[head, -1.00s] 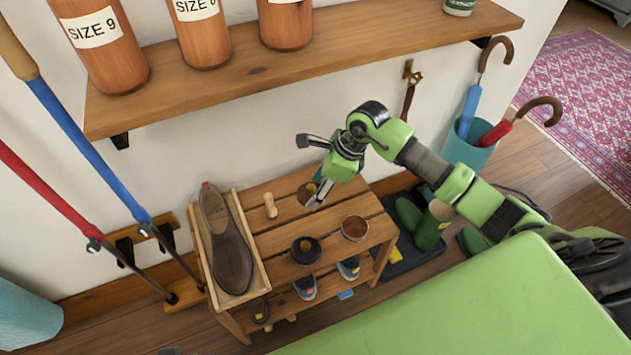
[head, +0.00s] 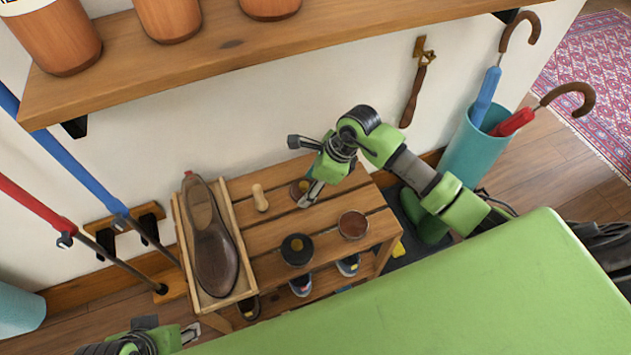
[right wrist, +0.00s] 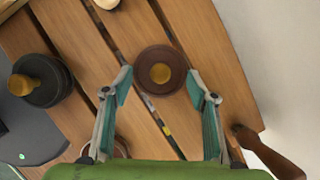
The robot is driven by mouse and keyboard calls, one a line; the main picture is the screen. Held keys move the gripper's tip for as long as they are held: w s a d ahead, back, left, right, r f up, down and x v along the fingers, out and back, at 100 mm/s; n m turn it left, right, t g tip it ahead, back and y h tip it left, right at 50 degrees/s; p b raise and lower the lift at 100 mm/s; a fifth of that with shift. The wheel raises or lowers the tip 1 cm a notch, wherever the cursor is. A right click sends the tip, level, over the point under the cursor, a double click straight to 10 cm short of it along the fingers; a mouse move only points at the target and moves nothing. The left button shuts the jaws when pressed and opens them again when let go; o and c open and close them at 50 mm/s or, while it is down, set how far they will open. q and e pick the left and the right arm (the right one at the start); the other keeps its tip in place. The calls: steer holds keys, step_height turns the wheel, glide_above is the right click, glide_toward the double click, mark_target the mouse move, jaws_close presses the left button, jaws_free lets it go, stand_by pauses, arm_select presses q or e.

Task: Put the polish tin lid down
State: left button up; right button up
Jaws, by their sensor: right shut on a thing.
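The polish tin lid (right wrist: 161,72) is a dark brown disc with a gold centre, between the fingertips of my right gripper (right wrist: 160,82). In the head view the lid (head: 299,188) shows at the fingertips of my right gripper (head: 306,197), over the back slats of the wooden bench (head: 270,238). I cannot tell whether it touches the slats. The open polish tin (head: 353,224), brown inside, stands on the bench to the right and nearer. My left gripper (head: 190,333) is at the bottom left edge, partly cut off; its jaws are unclear.
A black round brush with a knob (head: 297,249) and a wooden peg (head: 260,198) stand on the bench. A brown shoe (head: 213,245) lies in a wooden tray (head: 177,225) at left. A shelf (head: 230,60) runs above. A green surface (head: 450,300) fills the front right.

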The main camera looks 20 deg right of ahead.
steer(key=shift+d, duration=0.15)
steer(key=shift+c, duration=0.2)
steer(key=shift+s+a+r, duration=0.15)
steer(key=shift+a, duration=0.15)
steer(key=o, duration=0.9)
steer(key=shift+c, duration=0.2)
arm_select(q)
steer(key=shift+w+a+r, duration=0.1)
steer(key=shift+w, duration=0.15)
